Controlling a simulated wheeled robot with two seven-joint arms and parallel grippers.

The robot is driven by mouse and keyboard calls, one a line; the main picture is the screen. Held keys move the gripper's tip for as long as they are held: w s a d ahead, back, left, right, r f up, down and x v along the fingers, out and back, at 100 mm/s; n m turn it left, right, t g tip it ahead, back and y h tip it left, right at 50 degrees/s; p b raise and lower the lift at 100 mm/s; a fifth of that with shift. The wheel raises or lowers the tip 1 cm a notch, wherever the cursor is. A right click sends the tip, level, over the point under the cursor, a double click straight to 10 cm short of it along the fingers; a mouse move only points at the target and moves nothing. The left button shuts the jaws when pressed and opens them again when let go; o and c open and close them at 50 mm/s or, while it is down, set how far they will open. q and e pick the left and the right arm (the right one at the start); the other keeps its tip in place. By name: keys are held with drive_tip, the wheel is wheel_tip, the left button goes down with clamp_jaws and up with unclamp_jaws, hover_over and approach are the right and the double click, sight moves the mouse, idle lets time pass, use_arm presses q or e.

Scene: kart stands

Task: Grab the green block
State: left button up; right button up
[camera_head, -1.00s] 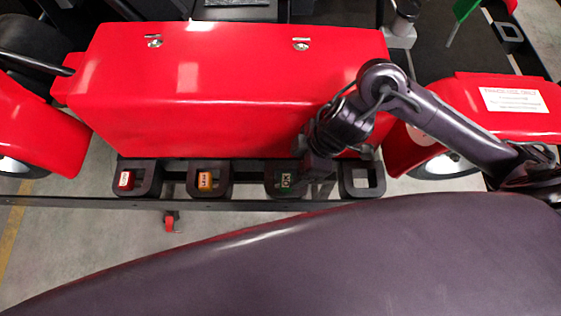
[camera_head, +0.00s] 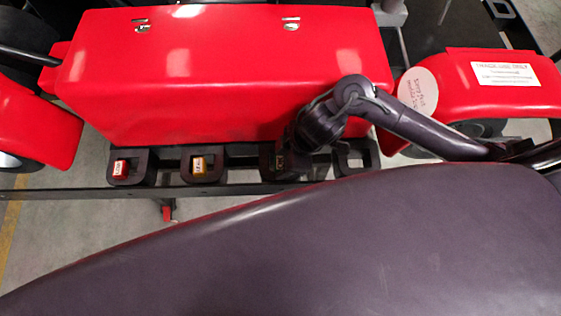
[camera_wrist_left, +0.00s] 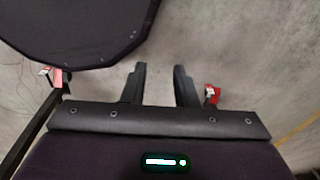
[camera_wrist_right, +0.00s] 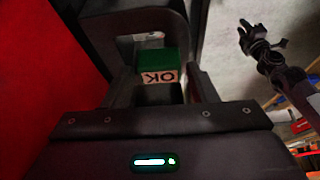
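The green block (camera_wrist_right: 157,58) has a pale label reading "OK" and sits in a black holder (camera_wrist_right: 174,25) in the right wrist view. My right gripper (camera_wrist_right: 165,88) is open, with one finger on either side of the block and gaps visible between. In the head view my right gripper (camera_head: 283,163) is down at the third holder from the left, and the block is mostly hidden there. My left gripper (camera_wrist_left: 161,72) is open and empty above the grey floor, and is not visible in the head view.
A red block (camera_head: 120,168) and an orange block (camera_head: 199,165) sit in the holders to the left. The rightmost holder (camera_head: 371,157) looks empty. A large red kart body (camera_head: 220,80) stands just behind the row, with a black rail (camera_head: 80,194) in front.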

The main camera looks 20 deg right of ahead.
drive_tip(key=c, duration=0.7)
drive_tip(key=shift+r, duration=0.1)
